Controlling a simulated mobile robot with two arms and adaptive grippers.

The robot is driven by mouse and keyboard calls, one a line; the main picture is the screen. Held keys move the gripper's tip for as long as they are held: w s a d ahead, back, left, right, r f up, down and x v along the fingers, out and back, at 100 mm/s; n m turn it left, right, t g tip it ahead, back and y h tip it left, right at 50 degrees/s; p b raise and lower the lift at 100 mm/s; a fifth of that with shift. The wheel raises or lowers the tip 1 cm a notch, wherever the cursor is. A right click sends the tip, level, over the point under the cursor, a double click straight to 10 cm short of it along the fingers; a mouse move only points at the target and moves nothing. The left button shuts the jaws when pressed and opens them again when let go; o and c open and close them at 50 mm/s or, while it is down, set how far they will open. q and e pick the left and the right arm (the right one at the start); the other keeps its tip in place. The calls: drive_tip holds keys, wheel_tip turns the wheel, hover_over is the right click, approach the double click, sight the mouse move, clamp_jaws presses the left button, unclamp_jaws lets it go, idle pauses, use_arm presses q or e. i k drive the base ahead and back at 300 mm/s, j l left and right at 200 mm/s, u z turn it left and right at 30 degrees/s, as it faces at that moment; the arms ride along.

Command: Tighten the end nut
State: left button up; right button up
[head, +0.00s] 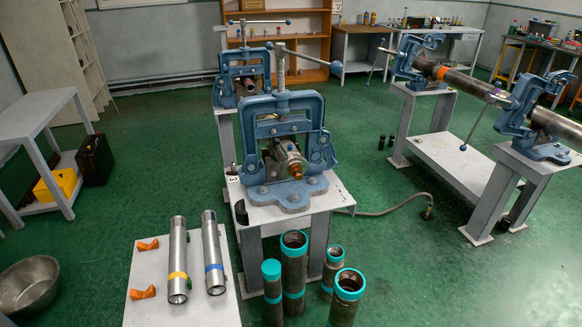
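A blue pipe vise (318,152) stands on a grey stand in the middle of the head view. A short grey metal fitting (287,152) sits in its jaws, pointing toward me. The fitting has a brass or orange-coloured front end (296,171), which may be the end nut; it is too small to tell how tight it sits. The vise's screw handle (308,58) sticks out to the upper right. Neither of my grippers is in view.
A low grey table (145,290) at front left holds two silver pipes (177,262) (213,255) and orange pieces (147,245). Several teal-capped pipes (293,270) stand before the vise. More vises hold a long pipe (462,82) at right. Green floor (420,270) is clear at front right.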

sight(289, 159)
drive_tip(key=i+l+z, duration=0.15)
drive_tip(key=l, duration=0.2)
drive_tip(key=i+l+z, duration=0.2)
drive_tip(key=l, duration=0.15)
drive_tip(key=i+l+z, duration=0.2)
drive_tip(key=i, duration=0.2)
